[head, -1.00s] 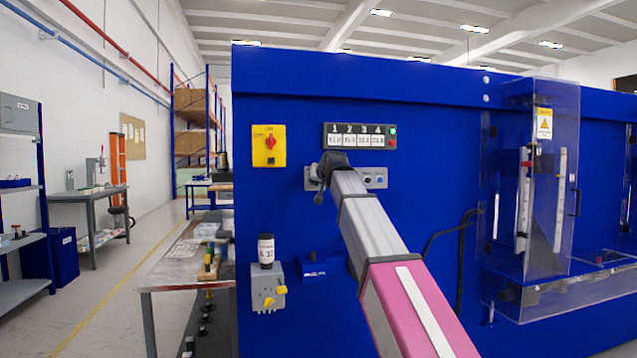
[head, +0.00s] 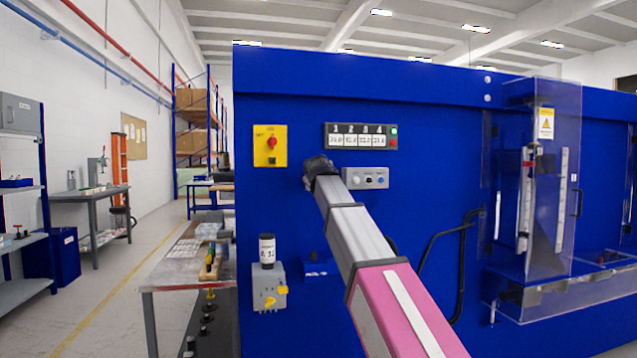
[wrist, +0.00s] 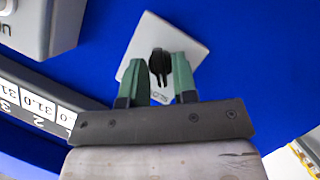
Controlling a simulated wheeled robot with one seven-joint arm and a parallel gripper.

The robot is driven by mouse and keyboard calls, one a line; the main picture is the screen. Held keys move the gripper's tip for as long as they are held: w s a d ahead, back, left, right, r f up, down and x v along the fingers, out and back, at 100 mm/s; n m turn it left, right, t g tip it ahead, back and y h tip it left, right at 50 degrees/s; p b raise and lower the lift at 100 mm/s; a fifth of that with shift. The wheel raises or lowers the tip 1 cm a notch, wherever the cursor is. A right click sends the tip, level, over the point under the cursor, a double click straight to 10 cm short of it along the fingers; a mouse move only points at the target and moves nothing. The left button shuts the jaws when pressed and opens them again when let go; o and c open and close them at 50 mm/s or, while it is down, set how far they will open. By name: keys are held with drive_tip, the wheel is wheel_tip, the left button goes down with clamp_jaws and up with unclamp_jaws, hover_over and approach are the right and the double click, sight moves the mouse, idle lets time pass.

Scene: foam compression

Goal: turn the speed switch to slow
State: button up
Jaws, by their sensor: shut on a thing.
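The speed switch is a black knob (wrist: 160,64) on a small pale plate (wrist: 186,38), seen in the wrist view. Lettering that seems to read SLOW is printed on the plate near the gripper. My gripper (wrist: 161,76) has its green fingers on either side of the knob, shut on it. The knob's far end shows between and beyond the fingertips. In the head view my gripper (head: 316,167) is at the blue machine's front, and the switch is hidden behind it.
A grey control box (head: 366,178) is just right of my gripper; it also shows in the wrist view (wrist: 40,28). A numbered display (head: 360,137) is above. A yellow plate with a red switch (head: 270,146) is upper left. A grey box with yellow knobs (head: 269,287) is below.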

drive_tip(key=shift+n, duration=0.5)
clamp_jaws()
drive_tip(key=o, duration=0.6)
unclamp_jaws()
drive_tip(key=shift+w+f, duration=0.1)
drive_tip(key=v, duration=1.1)
drive_tip(key=shift+a+f, duration=0.1)
drive_tip(key=shift+a, duration=0.05)
